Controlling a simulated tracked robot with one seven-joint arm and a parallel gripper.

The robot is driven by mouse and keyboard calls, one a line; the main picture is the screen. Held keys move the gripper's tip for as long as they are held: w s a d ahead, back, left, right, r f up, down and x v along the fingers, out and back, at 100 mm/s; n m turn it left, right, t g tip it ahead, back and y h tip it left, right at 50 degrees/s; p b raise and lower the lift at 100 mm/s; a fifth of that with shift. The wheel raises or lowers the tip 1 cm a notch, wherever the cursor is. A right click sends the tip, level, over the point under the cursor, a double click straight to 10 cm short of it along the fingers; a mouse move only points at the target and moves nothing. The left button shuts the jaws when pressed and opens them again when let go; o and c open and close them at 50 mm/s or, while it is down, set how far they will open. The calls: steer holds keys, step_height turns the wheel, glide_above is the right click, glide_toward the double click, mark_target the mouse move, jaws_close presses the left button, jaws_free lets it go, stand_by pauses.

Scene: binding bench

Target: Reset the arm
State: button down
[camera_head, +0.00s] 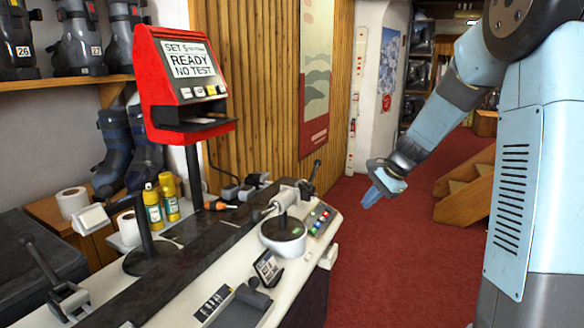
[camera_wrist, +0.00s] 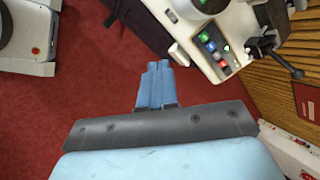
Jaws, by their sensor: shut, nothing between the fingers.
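My gripper (camera_head: 372,195) hangs at the end of my blue arm, right of the bench and above the red carpet. It points down and to the left in the head view. In the wrist view its two blue fingers (camera_wrist: 154,84) lie together with nothing between them. The gripper is apart from the bench and touches nothing that I can see. The binding bench (camera_head: 318,243) stands to the left, and its corner with coloured buttons (camera_wrist: 214,50) shows at the upper right of the wrist view.
A red display unit (camera_head: 180,85) reading "READY NO TEST" stands on a post behind the bench. Yellow bottles (camera_head: 153,207) and white rolls (camera_head: 72,203) stand at the left. Wooden steps (camera_head: 468,187) are at the back right. Open red carpet (camera_head: 390,260) lies right of the bench.

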steer(key=s+a+r+n+h, duration=0.15)
steer(key=s+r+n, duration=0.6)
steer(key=s, duration=0.75)
steer(key=s+d+r+n+t+h, duration=0.1)
steer(key=s+r+n, duration=0.1)
steer(key=s, duration=0.6)
steer(key=s+d+r+n+t+h, duration=0.1)
steer(key=s+r+n+h, duration=0.1)
steer(key=s, duration=0.6)
steer(key=shift+s+d+r+t, duration=0.15)
steer(key=shift+s+d+t, duration=0.2)
steer(key=shift+s+t, duration=0.05)
